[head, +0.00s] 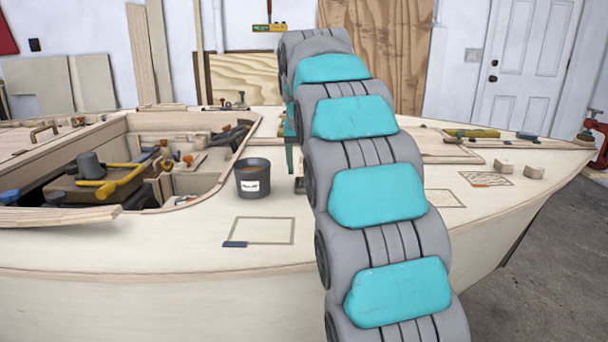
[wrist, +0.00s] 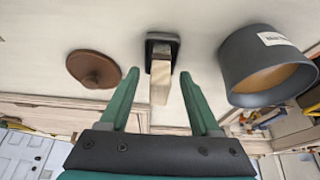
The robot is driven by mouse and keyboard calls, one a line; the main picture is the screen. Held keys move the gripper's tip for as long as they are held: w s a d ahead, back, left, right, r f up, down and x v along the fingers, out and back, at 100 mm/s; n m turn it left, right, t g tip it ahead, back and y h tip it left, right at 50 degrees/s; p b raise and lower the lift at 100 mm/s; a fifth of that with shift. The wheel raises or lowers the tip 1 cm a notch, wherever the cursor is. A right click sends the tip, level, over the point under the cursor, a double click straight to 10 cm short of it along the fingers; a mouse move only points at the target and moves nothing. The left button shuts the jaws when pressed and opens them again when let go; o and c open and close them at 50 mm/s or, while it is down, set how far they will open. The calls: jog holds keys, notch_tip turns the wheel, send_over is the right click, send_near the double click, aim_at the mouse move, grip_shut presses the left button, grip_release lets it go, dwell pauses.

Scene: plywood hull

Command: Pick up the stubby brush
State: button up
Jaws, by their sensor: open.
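The stubby brush (wrist: 160,78) is in the wrist view, with a pale wooden block-like handle and a dark end against the pale deck. It lies between the two green fingers of my gripper (wrist: 160,73), which are apart with visible gaps on both sides. The gripper is open and holds nothing. In the head view my arm hides most of the gripper; a green finger (head: 289,157) shows at the arm's left edge. The brush is mostly or fully hidden there behind the arm.
A dark grey labelled pot (head: 253,178) stands close by; it is right of the fingers in the wrist view (wrist: 262,72). A brown round object (wrist: 94,69) sits on their left. The open cockpit (head: 190,185) holds tools. The front deck is mostly clear.

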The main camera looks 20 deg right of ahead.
jog(key=shift+x, duration=1)
jog(key=shift+c, duration=0.4)
grip_shut()
